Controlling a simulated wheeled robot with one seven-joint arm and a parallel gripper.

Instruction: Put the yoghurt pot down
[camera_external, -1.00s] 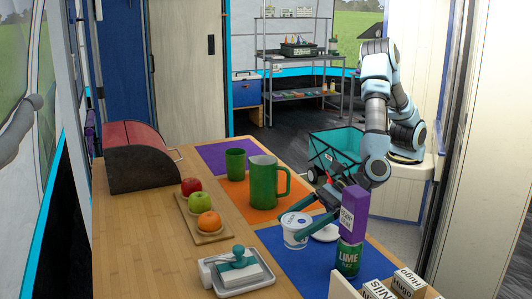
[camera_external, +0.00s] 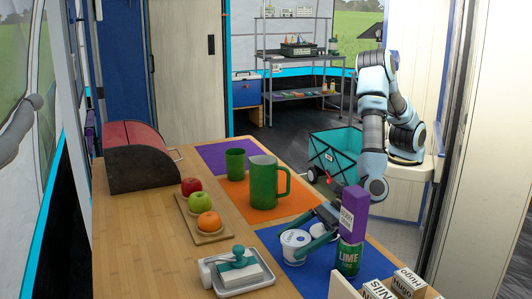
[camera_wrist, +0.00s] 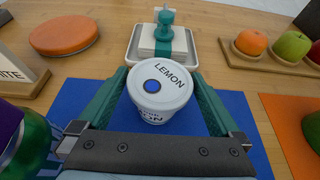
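The yoghurt pot (camera_external: 294,247) is white and upright, at the left part of the blue mat (camera_external: 300,277). In the wrist view the pot (camera_wrist: 160,88) shows a lid reading LEMON with a blue dot. My gripper (camera_external: 308,246) is shut on the pot, one green finger on each side. It also shows in the wrist view (camera_wrist: 160,80). The pot is on the mat or just above it; I cannot tell which, as its base is partly hidden.
A green LIME can (camera_external: 347,259) with a purple box (camera_external: 353,214) on top stands close right of my gripper. A tray with a white block (camera_external: 245,278) is at front left. A green jug (camera_external: 263,183) stands farther back.

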